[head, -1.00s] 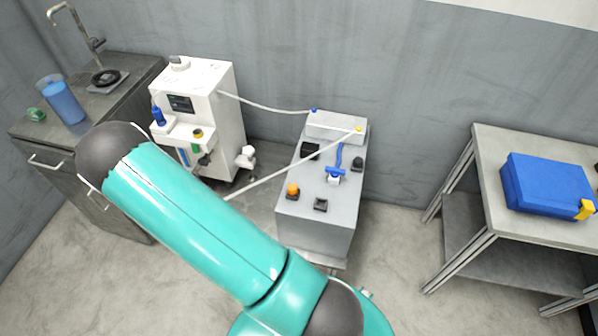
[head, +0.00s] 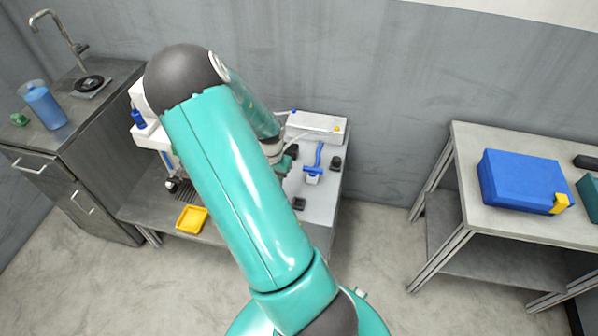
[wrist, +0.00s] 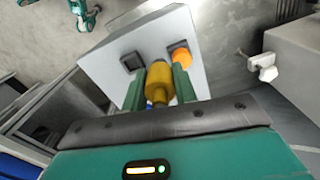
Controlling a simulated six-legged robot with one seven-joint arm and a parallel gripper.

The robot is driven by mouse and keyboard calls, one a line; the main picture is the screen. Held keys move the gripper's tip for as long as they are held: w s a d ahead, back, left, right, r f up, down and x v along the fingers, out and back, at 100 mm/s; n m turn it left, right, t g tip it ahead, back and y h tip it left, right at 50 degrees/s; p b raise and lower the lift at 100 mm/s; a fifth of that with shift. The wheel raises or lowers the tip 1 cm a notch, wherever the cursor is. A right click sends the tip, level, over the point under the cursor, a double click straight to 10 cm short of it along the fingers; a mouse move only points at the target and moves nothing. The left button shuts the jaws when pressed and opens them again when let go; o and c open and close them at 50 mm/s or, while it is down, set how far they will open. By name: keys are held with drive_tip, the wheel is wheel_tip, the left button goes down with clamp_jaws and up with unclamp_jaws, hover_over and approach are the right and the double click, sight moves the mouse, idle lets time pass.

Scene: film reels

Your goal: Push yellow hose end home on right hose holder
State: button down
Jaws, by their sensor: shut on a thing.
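In the wrist view, my gripper (wrist: 158,88) is shut on the yellow hose end (wrist: 157,80), a stubby yellow cylinder between the green fingers. Behind it is the grey box (wrist: 105,65), with a black square fitting (wrist: 132,62) and an orange knob (wrist: 180,57). In the head view, my gripper (head: 284,163) is over the left part of the grey box (head: 322,200), mostly hidden by my arm. A pale hose (head: 312,128) runs to a yellow fitting (head: 338,129) at the back. I cannot tell which part is the right hose holder, nor whether the hose end touches anything.
A white machine (head: 142,98) stands left of the grey box, partly behind my arm. A blue T-shaped part (head: 314,169) lies on the box top. A table with a blue case (head: 522,182) stands at right.

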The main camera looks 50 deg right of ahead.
drive_tip(key=s+d+r+m, duration=0.3)
drive_tip(key=s+d+m, duration=0.1)
drive_tip(key=s+d, duration=0.15)
drive_tip(key=shift+s+a+f, duration=0.1)
drive_tip(key=shift+a+f, duration=0.05)
drive_tip(key=shift+f, duration=1.45)
drive_tip(key=shift+s+a+f, duration=0.15)
drive_tip(key=shift+a+f, duration=0.05)
drive_tip(key=shift+f, duration=1.35)
drive_tip(key=shift+s+a+f, duration=0.1)
drive_tip(key=shift+a+f, duration=0.05)
drive_tip(key=shift+f, duration=1.45)
drive_tip(key=shift+f, duration=0.15)
drive_tip(key=shift+f, duration=1.7)
drive_tip(key=c, duration=1)
unclamp_jaws()
wheel_tip(320, 180, up, 14)
drive_tip(key=shift+f, duration=0.15)
